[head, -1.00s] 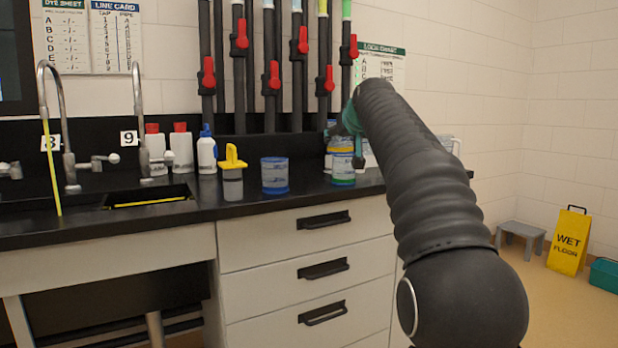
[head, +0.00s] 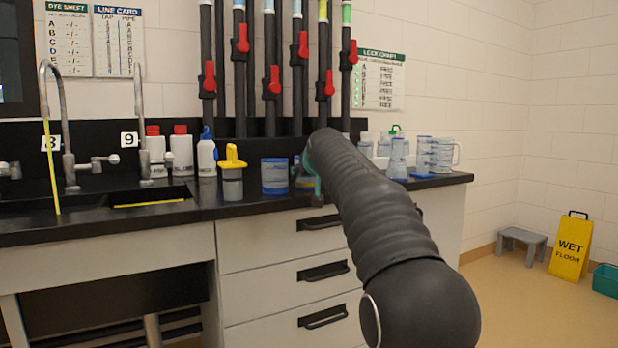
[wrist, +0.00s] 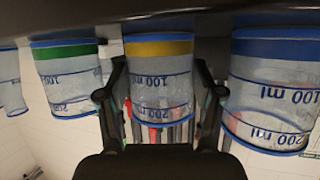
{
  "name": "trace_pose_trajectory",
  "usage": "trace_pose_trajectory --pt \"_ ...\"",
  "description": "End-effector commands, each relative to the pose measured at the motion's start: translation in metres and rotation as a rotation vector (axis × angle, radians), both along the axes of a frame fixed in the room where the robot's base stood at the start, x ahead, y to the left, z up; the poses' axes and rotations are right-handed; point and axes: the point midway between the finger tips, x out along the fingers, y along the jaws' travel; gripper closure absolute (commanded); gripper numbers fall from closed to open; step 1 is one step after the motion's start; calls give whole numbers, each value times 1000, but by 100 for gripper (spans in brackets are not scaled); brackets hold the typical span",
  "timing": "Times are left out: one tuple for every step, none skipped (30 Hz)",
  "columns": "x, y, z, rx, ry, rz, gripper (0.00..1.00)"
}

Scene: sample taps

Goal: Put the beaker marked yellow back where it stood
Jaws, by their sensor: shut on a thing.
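The beaker marked yellow (wrist: 160,48) is in the middle of the wrist view, which shows the scene upside down. Its yellow band is at its base, close to the black counter. My gripper (wrist: 161,80) is shut on it, one finger at each side. In the head view the beaker (head: 303,180) is mostly hidden by my arm. A larger blue-banded beaker (wrist: 275,90) stands beside it in the wrist view and also shows in the head view (head: 275,176). A green-banded beaker (wrist: 68,80) is on the other side. I cannot tell whether the yellow beaker touches the counter.
A container with a yellow top (head: 232,172) stands left of the blue-banded beaker. Pipes with red valves (head: 273,80) rise behind. A flask (head: 398,158) and jugs (head: 436,155) stand on the counter's right end. The sink (head: 150,200) is at left.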

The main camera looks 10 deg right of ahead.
Motion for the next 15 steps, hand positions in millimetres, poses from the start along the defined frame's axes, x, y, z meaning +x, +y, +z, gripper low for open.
trace_pose_trajectory --pt "0 0 0 0 -1 0 60" --pt "0 0 1 0 -2 0 60" --pt "0 0 1 0 -2 0 60" --pt "0 0 1 0 -1 0 60" --pt "0 0 1 0 -1 0 60" --pt "0 0 1 0 -1 0 60" --pt "0 0 0 0 -1 0 60" --pt "0 0 -1 0 -1 0 60" --pt "0 0 -2 0 -1 0 60" --pt "0 0 -3 0 -1 0 60" --pt "0 0 -2 0 -1 0 29" --pt "0 0 -2 0 -1 0 23" --pt "0 0 -2 0 -1 0 23" --pt "0 0 -2 0 -1 0 23" --pt "0 0 -2 0 -1 0 23"
